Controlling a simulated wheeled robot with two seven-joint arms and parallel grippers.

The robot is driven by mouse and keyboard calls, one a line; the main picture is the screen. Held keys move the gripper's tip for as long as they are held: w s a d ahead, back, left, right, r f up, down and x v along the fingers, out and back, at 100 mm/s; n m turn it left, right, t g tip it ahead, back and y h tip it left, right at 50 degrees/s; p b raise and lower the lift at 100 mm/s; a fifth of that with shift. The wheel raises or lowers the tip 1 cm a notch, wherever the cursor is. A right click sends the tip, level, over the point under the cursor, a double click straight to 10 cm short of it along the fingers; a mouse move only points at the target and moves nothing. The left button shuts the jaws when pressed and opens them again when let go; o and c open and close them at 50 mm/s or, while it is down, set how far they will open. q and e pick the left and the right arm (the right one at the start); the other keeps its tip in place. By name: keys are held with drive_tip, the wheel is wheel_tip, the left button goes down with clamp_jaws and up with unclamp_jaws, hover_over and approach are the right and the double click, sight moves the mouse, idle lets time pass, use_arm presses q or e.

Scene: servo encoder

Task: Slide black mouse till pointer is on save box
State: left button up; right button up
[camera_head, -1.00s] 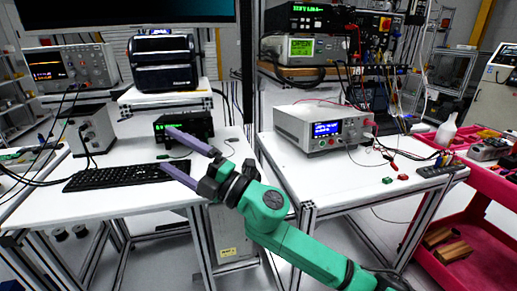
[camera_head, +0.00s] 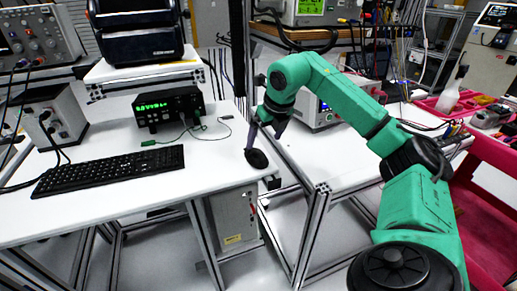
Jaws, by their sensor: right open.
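The black mouse (camera_head: 257,159) lies on the right end of the white left table (camera_head: 205,170), close to its edge. My right gripper (camera_head: 265,138) is open and points down there. Its left purple finger reaches to the back of the mouse, but I cannot tell whether it touches. The other finger is to the right of the mouse and partly hidden by the green arm. No screen with a pointer or a save box shows now. My left gripper is not in view.
A black keyboard (camera_head: 110,171) lies left of the mouse, with bare white table between. A meter with a green display (camera_head: 168,107) and a thin cable stand behind.

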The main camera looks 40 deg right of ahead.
sight(255, 154)
drive_tip(key=x, duration=0.5)
drive_tip(key=shift+w, duration=0.25)
drive_tip(key=x, duration=0.3)
drive_tip(key=shift+f, duration=0.35)
drive_tip(key=shift+w+f, duration=0.15)
drive_tip(key=c, duration=1.3)
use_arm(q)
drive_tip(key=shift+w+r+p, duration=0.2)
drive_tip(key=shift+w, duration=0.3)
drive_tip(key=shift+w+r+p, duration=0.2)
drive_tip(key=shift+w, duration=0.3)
use_arm(e)
drive_tip(key=shift+w+a, duration=0.1)
drive_tip(key=shift+a, duration=0.4)
drive_tip(key=shift+c, duration=0.2)
